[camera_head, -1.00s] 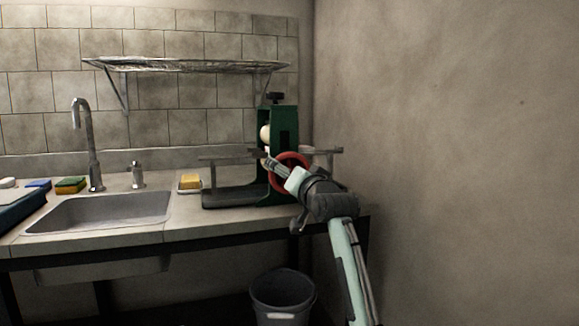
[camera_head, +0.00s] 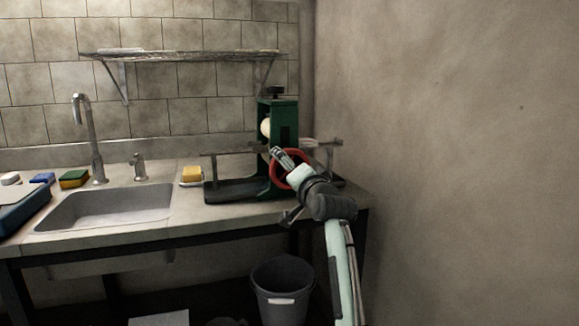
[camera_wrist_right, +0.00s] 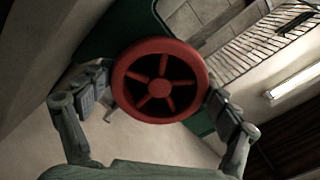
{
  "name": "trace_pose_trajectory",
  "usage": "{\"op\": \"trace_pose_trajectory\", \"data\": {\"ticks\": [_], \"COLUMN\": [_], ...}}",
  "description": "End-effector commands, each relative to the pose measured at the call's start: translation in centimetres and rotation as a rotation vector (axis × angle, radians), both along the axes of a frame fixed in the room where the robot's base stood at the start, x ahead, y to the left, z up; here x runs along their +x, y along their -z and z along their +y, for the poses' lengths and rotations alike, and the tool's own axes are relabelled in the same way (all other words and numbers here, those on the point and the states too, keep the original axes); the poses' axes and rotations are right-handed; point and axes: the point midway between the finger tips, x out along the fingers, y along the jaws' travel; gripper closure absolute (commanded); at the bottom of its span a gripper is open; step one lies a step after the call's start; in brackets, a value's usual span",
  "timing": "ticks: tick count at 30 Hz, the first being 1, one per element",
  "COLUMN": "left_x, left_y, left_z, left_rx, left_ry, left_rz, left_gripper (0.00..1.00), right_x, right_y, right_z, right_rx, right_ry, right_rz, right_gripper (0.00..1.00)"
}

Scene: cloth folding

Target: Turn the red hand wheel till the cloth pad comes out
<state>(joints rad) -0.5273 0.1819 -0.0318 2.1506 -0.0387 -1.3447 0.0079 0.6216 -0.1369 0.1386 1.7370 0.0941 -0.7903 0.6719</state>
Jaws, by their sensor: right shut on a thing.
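The red hand wheel (camera_head: 276,180) is on the right side of a green roller machine (camera_head: 283,112) at the right end of the counter. My right gripper (camera_head: 281,156) is shut on the wheel. The wrist view shows the wheel (camera_wrist_right: 136,103) face on, with one finger of the gripper (camera_wrist_right: 158,92) at each side of its rim. A pale roller (camera_head: 266,127) shows in the machine's frame. I cannot make out a cloth pad; the arm and frame cover part of the machine. My left gripper is not in view.
A sink (camera_head: 105,210) with a tap (camera_head: 92,140) lies left of the machine. A yellow sponge (camera_head: 191,174) sits between them. A wire shelf (camera_head: 180,57) hangs above. A grey bucket (camera_head: 283,290) stands below the counter. A bare wall (camera_head: 450,150) closes the right side.

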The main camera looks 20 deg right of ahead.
Motion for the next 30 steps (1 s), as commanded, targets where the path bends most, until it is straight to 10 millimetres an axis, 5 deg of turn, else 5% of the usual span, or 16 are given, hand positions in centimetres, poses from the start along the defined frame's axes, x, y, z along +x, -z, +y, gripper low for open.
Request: {"op": "trace_pose_trajectory", "data": {"ticks": [13, 14, 16, 30], "left_x": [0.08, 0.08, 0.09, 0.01], "left_y": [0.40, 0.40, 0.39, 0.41], "left_z": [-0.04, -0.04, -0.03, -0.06], "left_rx": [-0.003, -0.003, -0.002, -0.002], "left_ry": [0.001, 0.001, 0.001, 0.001], "left_rz": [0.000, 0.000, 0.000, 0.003], "left_gripper": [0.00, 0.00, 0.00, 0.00], "right_x": [0.01, 0.01, 0.01, -0.95], "right_y": [0.15, 0.15, 0.15, 0.04], "right_z": [0.03, 0.03, 0.03, -0.03], "right_rx": [0.011, 0.011, 0.011, 0.011], "right_ry": [-0.001, -0.001, -0.001, 0.000], "right_rz": [0.002, 0.002, 0.002, -0.001], "right_gripper": [0.41, 0.11, 0.02, 0.00]}}
